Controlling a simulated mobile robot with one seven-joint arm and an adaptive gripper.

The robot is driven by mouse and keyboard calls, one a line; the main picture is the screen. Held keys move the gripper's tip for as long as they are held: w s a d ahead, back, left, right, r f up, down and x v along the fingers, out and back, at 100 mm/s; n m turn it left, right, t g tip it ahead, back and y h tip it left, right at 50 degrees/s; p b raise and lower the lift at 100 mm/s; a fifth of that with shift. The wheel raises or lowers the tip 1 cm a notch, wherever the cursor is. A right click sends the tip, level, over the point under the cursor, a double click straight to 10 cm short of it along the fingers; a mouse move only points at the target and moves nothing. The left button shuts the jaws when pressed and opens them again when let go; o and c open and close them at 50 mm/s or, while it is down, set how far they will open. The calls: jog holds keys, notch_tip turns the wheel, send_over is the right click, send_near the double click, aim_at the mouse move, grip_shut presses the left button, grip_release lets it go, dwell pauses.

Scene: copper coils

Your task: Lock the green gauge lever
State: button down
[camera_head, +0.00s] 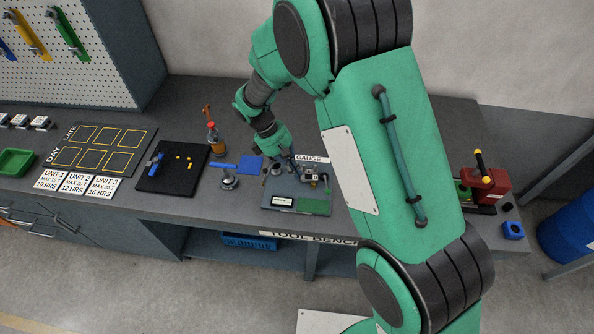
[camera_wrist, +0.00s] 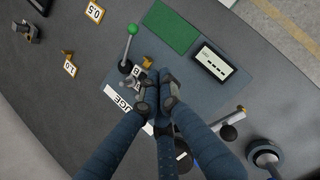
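The green gauge lever (camera_wrist: 130,40) shows in the wrist view as a thin metal stem with a round green knob, rising from a small base beside a yellow bracket. It stands on the blue-grey gauge plate (camera_wrist: 207,97), near a green pad (camera_wrist: 170,27) and a digital display (camera_wrist: 213,63). My gripper (camera_wrist: 159,88) is over the plate, its fingertips close together with nothing visible held. The fingertips are below the lever's base in the picture, apart from the green knob. In the head view my gripper (camera_head: 280,163) is above the gauge plate's (camera_head: 270,203) back left. The fingers partly cover the gauge label.
Yellow marked pieces with tags 0.5 (camera_wrist: 95,12) and 1.0 (camera_wrist: 70,66) stand on the bench. A red machine (camera_head: 485,185) is at the right. My arm covers much of the bench.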

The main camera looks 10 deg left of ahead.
aim_at(325, 183)
jog(key=b+x, duration=0.1)
jog(key=x, duration=0.7)
jog(key=d, duration=0.2)
jog(key=shift+s+d+r+b, duration=0.2)
jog(key=shift+s+d+b, duration=0.1)
jog(key=shift+d, duration=0.5)
jog(key=shift+s+d+r, duration=0.1)
jog(key=shift+d, duration=0.1)
